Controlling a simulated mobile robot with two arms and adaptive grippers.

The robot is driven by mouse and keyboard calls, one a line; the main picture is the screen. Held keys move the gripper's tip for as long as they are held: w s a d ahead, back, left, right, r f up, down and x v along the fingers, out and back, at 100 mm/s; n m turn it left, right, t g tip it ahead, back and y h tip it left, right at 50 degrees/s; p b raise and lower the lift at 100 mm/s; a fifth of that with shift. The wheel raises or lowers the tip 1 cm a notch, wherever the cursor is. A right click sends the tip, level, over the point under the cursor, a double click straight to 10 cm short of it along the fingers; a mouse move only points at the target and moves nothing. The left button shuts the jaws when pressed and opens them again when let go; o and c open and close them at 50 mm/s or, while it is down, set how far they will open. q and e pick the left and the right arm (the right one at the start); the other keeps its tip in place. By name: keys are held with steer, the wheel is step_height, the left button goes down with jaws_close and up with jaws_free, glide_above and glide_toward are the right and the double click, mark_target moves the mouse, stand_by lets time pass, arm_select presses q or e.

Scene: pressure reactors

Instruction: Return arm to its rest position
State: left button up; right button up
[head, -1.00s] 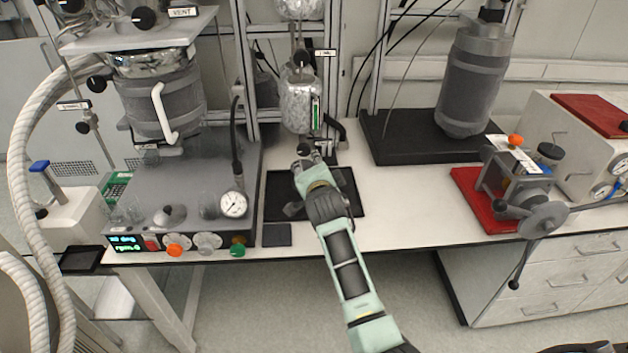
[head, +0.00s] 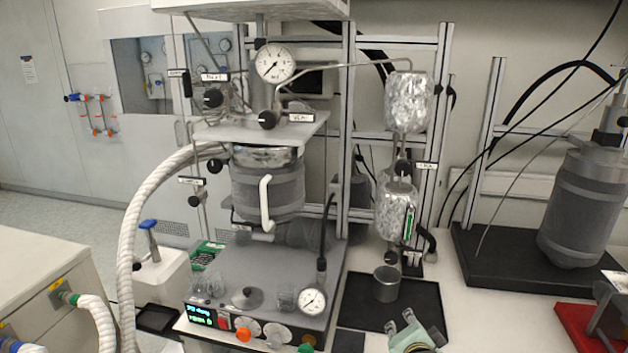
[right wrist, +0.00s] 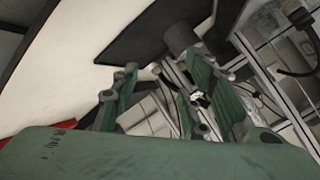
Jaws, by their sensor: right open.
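My right gripper (head: 401,322) shows at the bottom of the head view, open and empty, just in front of the black tray (head: 424,318). Most of its arm is out of the picture. A grey metal cup (head: 387,284) stands upright on the tray, behind the gripper and apart from it, below the foil-wrapped vessel (head: 395,212). In the right wrist view the two green fingers (right wrist: 165,92) stand apart, and a dark cylindrical thing, likely the cup (right wrist: 180,36), shows beyond them. My left gripper is not in view.
The reactor unit (head: 262,268) with gauges and glassware stands left of the tray. A white ribbed hose (head: 128,260) hangs at the left. White bench top is clear right of the tray.

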steer(key=s+a+f+n+g+y, duration=0.1)
steer(key=s+a+f+n+g, duration=0.3)
steer(key=s, duration=0.8)
steer(key=s+d+n+g+y, duration=0.1)
steer(key=s+n, duration=0.4)
steer(key=s, duration=0.8)
steer(key=s+a+f+n+g+y, duration=0.1)
steer(key=s+a+f+n+g, duration=0.3)
steer(key=s, duration=0.8)
step_height(320, 180, down, 29)
steer(key=s+d+n+b, duration=0.1)
steer(key=s+d+b, duration=0.1)
steer(key=b, duration=0.2)
steer(key=s+d+f+g+b, duration=0.1)
steer(key=s+d+f+b, duration=0.2)
steer(key=s+f, duration=1.4)
step_height(320, 180, down, 3)
steer(key=shift+d+r+n+b, duration=0.15)
steer(key=shift+n+b, duration=0.15)
steer(key=shift+b, duration=0.15)
